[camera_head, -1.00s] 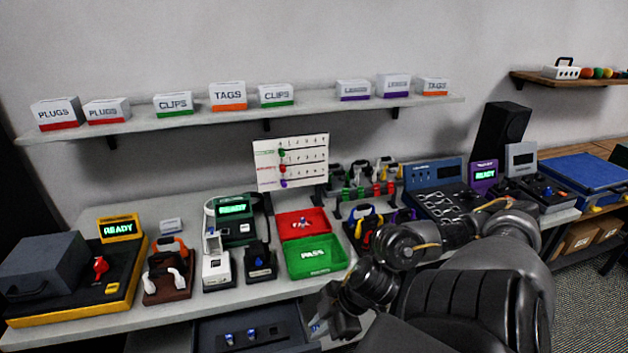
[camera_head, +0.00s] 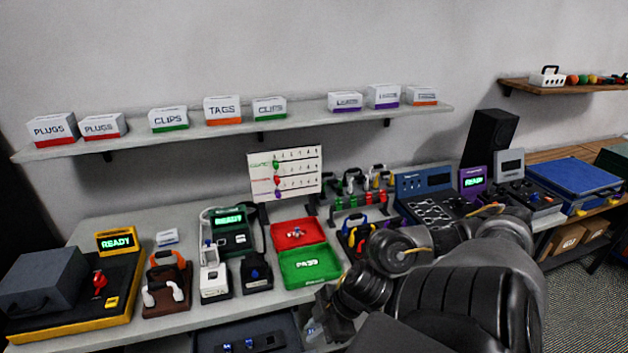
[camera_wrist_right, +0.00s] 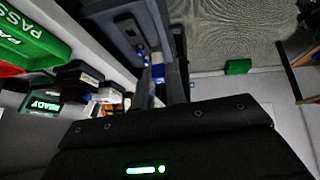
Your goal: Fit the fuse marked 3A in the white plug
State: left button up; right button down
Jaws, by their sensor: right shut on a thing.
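My right gripper (camera_head: 314,330) is at the front edge of the bench, right of the open drawer. It is shut on a small blue and white fuse (camera_wrist_right: 158,68), seen between its fingers in the right wrist view; its marking cannot be read. The white plug (camera_head: 214,281) stands on the bench, left of the black plug (camera_head: 256,272) and left of and behind the gripper. Two more blue fuses (camera_head: 227,347) (camera_head: 250,345) sit in the dark drawer. My left gripper is out of view.
The green PASS tray (camera_head: 310,278) and red tray (camera_head: 283,235) lie right of the plugs. A tester reading READY (camera_head: 230,240) stands behind them. The dark drawer (camera_head: 275,332) sticks out below the bench front (camera_head: 180,322).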

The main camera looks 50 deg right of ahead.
jog(key=shift+a, duration=0.15)
jog(key=shift+w+a+r+b, duration=1.7)
jog(key=shift+w+a, duration=3.05)
jog(key=shift+a, duration=2.75)
jog(key=w+d+r, duration=0.2)
jog(key=w+r, duration=0.3)
jog(key=shift+w+r+b, duration=0.3)
jog(key=shift+r+b, duration=0.1)
